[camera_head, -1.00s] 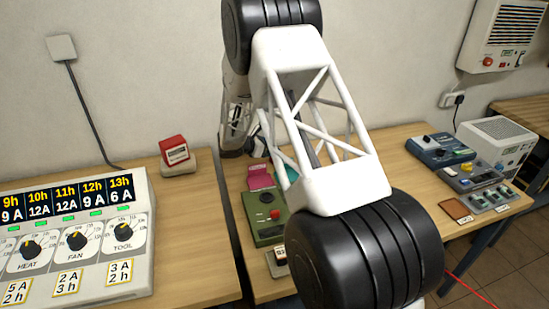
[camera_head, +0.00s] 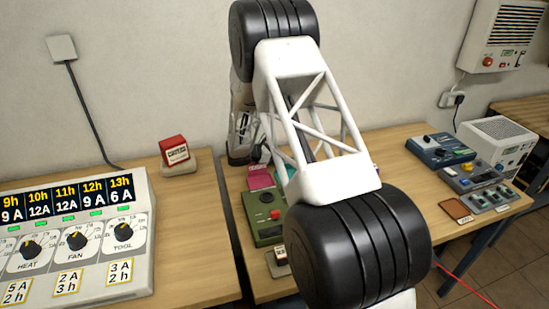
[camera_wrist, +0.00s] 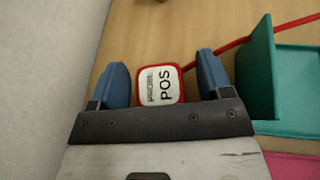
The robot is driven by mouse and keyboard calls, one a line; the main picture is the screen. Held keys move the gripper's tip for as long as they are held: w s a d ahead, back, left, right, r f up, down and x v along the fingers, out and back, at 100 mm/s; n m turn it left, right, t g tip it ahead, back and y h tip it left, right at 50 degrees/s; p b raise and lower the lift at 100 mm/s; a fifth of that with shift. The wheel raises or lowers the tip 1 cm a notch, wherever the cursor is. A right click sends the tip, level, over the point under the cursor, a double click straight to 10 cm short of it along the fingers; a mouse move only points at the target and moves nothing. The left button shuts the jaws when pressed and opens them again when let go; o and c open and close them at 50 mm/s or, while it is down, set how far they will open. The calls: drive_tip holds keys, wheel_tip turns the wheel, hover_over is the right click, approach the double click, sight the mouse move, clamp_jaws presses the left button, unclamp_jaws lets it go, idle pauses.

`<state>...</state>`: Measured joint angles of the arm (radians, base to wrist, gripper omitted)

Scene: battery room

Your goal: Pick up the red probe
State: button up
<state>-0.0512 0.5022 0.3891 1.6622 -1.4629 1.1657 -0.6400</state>
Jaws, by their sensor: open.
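The red probe (camera_wrist: 160,85) shows in the wrist view as a small block with a red edge and a white face marked POS. A red cable shows to its right. My gripper (camera_wrist: 162,62) is open, with one blue finger on each side of the probe. Small gaps show between the fingers and the probe. In the head view my arm hides the probe, and the fingers cannot be made out.
A teal upright holder (camera_wrist: 257,75) stands close right of the right finger, with a pink piece (camera_wrist: 292,166) beside it. A pale wall (camera_wrist: 40,70) lies to the left. A green box with a red button (camera_head: 265,222) stands on the table (camera_head: 405,190).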

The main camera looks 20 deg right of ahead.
idle(0.4)
drive_tip(key=c, duration=1)
drive_tip(key=shift+r, duration=0.1)
wheel_tip(320, 180, up, 18)
drive_tip(key=shift+f, duration=0.1)
idle(0.7)
